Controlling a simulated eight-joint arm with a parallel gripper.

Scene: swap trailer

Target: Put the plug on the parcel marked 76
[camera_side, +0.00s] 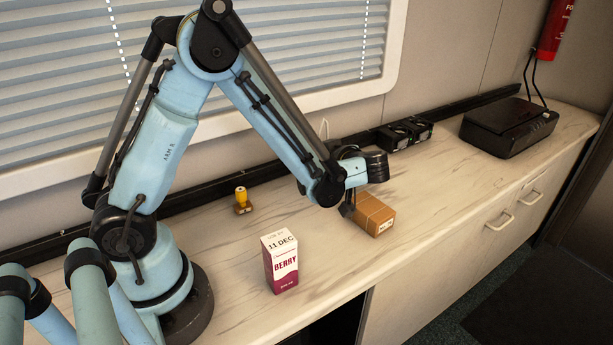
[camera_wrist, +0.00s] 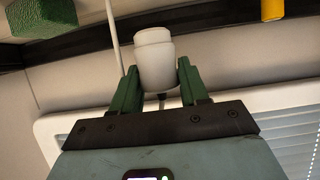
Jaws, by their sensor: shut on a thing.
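My gripper (camera_wrist: 158,84) is shut on a white, round, stepped piece, which looks like the plug (camera_wrist: 155,50). It sits between the two green fingers in the wrist view. A dark lead shows just below it there. In the side view my arm hides the plug. A brown parcel (camera_side: 374,214) with a lighter tape band and a small white label lies on the counter beside my wrist. The label is too small to read, so I cannot tell whether it says 76.
A berry carton (camera_side: 281,262) stands on the counter at the front. A yellow-topped item (camera_side: 242,200) stands near the wall. A green block (camera_wrist: 42,15) shows in the wrist view.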

